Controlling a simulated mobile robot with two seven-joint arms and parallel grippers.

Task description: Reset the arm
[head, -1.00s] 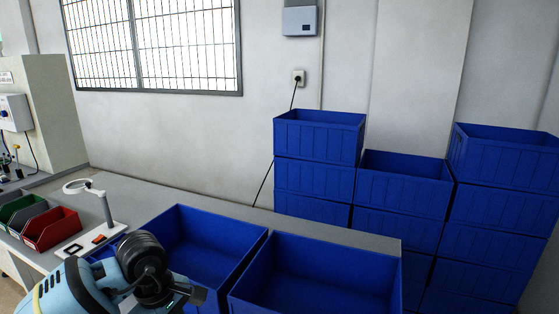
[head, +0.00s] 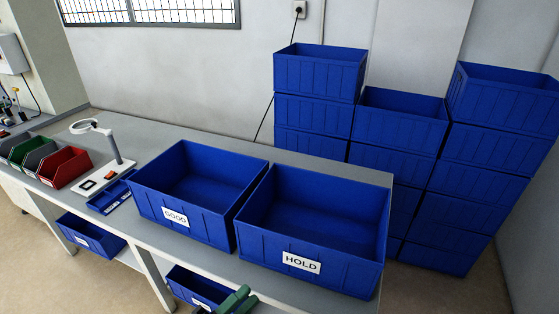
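Only a small part of my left gripper (head: 240,299) shows, at the bottom edge of the head view. Its green finger parts are low in front of the bench, below the GOOD and HOLD bins. The rest of it is cut off by the frame, so whether it is open or shut is unclear. No held object shows at it. My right gripper is not in view.
A blue GOOD bin (head: 150,208) and a blue HOLD bin (head: 270,255) stand on the grey bench (head: 335,168), looking empty. Small red bin (head: 66,167) and ring lamp (head: 112,150) are left. Blue bins (head: 188,287) sit below; stacked crates (head: 318,75) stand behind.

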